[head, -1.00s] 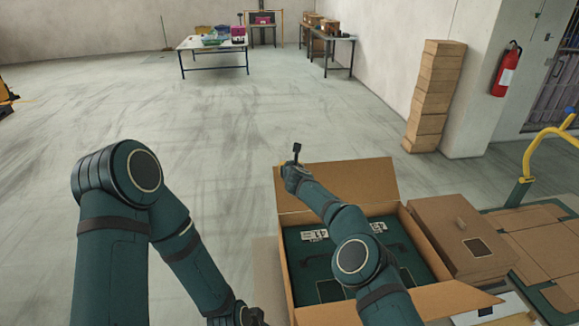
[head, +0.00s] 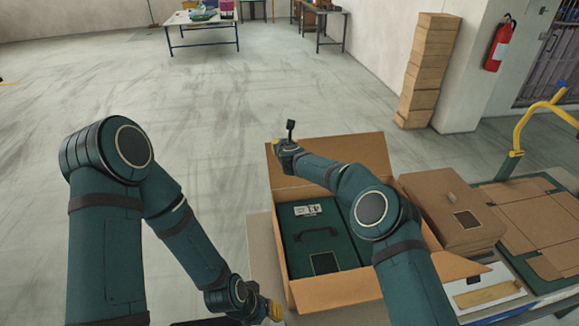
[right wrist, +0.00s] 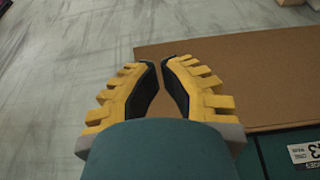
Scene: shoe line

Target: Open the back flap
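An open cardboard box (head: 350,296) stands on the table in the head view, with dark green cases inside. Its back flap (head: 350,155) is raised along the far side and appears to lean outward. The flap (right wrist: 240,75) also shows in the right wrist view, with a green case below it. My right arm reaches across the box. Its gripper (head: 284,144) is at the flap's left end; whether it touches is unclear. In the right wrist view the yellow fingers (right wrist: 160,72) nearly meet at their tips, holding nothing. My left gripper (head: 274,311) is low, left of the box, partly cut off.
A closed brown carton (head: 455,210) and a board with flat cardboard (head: 535,215) lie to the right. A white box (head: 490,292) is at front right. A yellow rail (head: 535,115) rises behind.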

